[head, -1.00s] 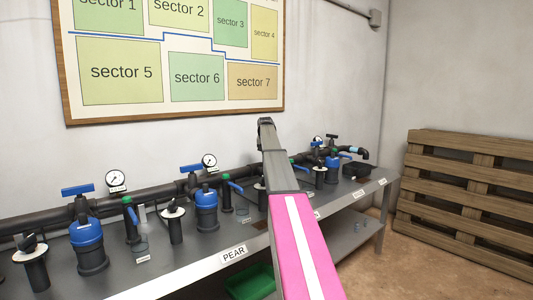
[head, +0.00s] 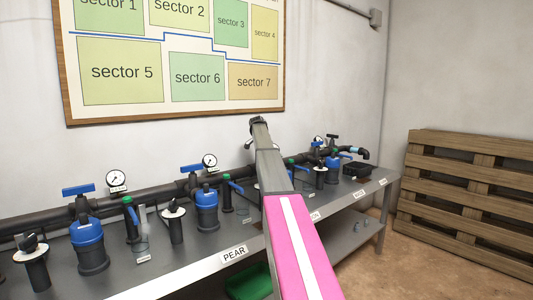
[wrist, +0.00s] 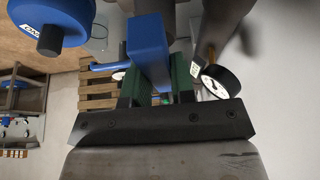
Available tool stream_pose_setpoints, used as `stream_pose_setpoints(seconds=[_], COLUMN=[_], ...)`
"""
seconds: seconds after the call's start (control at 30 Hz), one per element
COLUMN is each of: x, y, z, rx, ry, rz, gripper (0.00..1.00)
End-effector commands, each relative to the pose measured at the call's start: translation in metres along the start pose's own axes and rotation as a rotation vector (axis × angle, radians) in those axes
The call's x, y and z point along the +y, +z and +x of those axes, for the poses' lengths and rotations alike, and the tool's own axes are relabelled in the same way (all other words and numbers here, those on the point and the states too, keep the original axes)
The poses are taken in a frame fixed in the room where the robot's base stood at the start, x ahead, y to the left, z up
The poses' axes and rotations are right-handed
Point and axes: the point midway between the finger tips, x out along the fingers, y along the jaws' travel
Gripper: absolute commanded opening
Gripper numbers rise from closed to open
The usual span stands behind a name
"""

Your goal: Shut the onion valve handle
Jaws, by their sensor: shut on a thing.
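In the wrist view a blue valve handle (wrist: 149,48) stands between the green-padded fingers of my gripper (wrist: 158,88), which is shut on it.
A pressure gauge (wrist: 218,82) is close right of the fingers, and a blue filter body (wrist: 52,22) is at upper left. The bench carries other blue handles (head: 79,190), gauges (head: 116,181) and a PEAR label (head: 234,254). A wooden pallet (head: 468,200) leans at right.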

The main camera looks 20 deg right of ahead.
Motion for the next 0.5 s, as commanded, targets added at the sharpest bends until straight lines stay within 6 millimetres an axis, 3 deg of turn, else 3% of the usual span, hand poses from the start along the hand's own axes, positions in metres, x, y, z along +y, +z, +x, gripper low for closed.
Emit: stream_pose_setpoints(seconds=[0.5], x=[0.0002], y=[0.0009], z=[0.0], rx=[-0.003], ry=[0.018], rz=[0.042], gripper=[0.0])
